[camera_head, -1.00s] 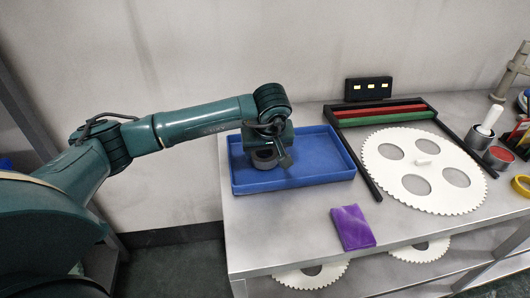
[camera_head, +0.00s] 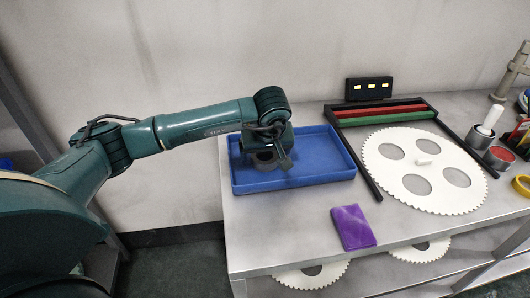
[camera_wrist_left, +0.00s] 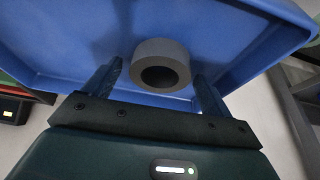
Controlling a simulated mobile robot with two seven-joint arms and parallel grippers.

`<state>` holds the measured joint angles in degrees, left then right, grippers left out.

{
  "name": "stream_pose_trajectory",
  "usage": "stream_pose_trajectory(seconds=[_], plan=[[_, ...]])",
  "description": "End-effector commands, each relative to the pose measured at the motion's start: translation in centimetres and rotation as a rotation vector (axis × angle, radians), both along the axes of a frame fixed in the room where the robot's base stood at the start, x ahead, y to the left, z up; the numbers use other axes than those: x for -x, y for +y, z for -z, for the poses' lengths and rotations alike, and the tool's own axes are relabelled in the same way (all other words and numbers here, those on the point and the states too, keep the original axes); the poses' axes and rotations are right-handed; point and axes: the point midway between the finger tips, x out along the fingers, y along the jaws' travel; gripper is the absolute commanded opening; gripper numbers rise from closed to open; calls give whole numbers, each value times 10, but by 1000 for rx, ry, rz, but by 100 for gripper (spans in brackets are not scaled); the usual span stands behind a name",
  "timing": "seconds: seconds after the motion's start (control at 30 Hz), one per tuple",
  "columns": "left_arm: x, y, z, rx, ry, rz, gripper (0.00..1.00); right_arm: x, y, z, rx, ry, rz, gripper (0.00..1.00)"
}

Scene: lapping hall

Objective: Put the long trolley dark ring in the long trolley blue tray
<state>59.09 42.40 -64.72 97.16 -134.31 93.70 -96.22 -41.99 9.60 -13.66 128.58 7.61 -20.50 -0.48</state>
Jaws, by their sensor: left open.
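The dark ring (camera_head: 264,161) is in the long blue tray (camera_head: 320,174), toward its left side, partly hidden under my wrist. In the left wrist view the ring (camera_wrist_left: 161,62) looks grey with a dark hole and lies over the floor of the blue tray (camera_wrist_left: 235,35). My left gripper (camera_head: 265,153) is low over the tray. Its open fingers (camera_wrist_left: 158,78) stand on either side of the ring, with a visible gap on each side. Whether the ring rests flat on the tray floor is hard to tell. My right gripper is out of view.
A purple block (camera_head: 352,228) lies in front of the tray on the grey trolley top (camera_head: 285,235). A dark frame with red and green bars (camera_head: 385,113) and a large white toothed disc (camera_head: 420,188) are to the right. A wall stands behind.

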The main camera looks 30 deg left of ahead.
Motion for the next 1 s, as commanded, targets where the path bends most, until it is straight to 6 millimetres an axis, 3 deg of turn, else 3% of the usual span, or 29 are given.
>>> stream_pose_trajectory(seconds=[0.6,1.0], plan=[[33,-26,-103,1,-3,2,84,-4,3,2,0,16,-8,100],[37,-28,-112,1,-1,0,84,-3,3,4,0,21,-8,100]])
